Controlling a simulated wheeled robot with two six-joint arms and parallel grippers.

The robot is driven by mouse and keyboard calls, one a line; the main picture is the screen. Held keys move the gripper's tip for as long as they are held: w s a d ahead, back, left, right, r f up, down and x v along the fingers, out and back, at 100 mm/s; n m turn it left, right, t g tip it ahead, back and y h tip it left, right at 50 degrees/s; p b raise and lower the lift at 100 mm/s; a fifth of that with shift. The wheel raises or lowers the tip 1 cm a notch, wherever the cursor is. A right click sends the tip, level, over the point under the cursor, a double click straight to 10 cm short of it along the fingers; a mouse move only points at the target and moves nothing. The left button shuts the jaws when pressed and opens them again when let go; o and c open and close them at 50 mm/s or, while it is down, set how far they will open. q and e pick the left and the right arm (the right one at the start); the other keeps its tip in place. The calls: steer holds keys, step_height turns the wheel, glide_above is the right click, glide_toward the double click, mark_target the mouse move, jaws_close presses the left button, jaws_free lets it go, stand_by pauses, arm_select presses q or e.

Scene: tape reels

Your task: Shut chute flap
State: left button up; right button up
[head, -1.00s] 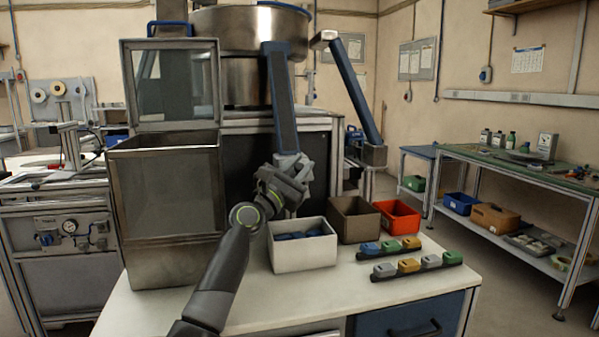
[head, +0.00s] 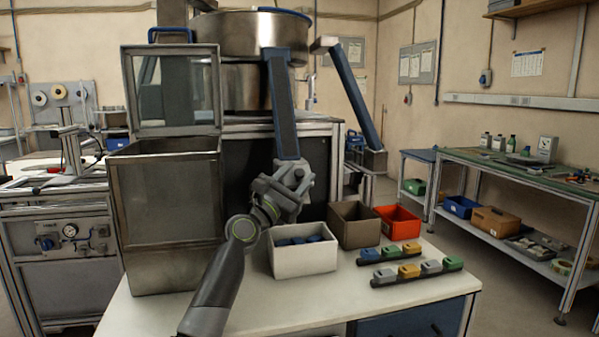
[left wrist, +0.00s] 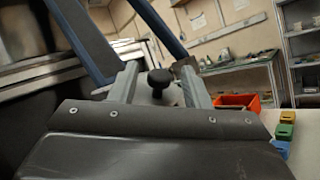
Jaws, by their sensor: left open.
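A blue-edged chute (head: 283,110) slopes down from the steel bowl. My left gripper (head: 291,167) is at its lower end and hides most of the flap there. In the left wrist view the gripper's two grey fingers (left wrist: 159,76) stand apart. A black round knob (left wrist: 159,78) shows between them, with a pale surface behind it. I cannot tell whether the fingers touch the knob, nor how far the flap is open. The chute also shows in the left wrist view (left wrist: 80,38), at upper left. My right gripper is not in view.
A white bin (head: 303,260) with blue parts stands below my gripper. A brown bin (head: 354,227) and a red bin (head: 397,224) are to its right. Two racks of coloured blocks (head: 417,271) lie in front. A tall steel hopper (head: 167,220) stands close left of my arm.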

mark_target(297, 175)
arm_select(q)
steer(key=p+v, duration=0.1)
steer(key=v, duration=0.3)
steer(key=shift+s+a+f, duration=0.1)
steer(key=shift+s+a, duration=0.05)
steer(key=shift+s, duration=0.05)
steer(key=shift+s+a+f, duration=0.3)
steer(key=shift+s+a, duration=0.05)
steer(key=shift+s, duration=0.2)
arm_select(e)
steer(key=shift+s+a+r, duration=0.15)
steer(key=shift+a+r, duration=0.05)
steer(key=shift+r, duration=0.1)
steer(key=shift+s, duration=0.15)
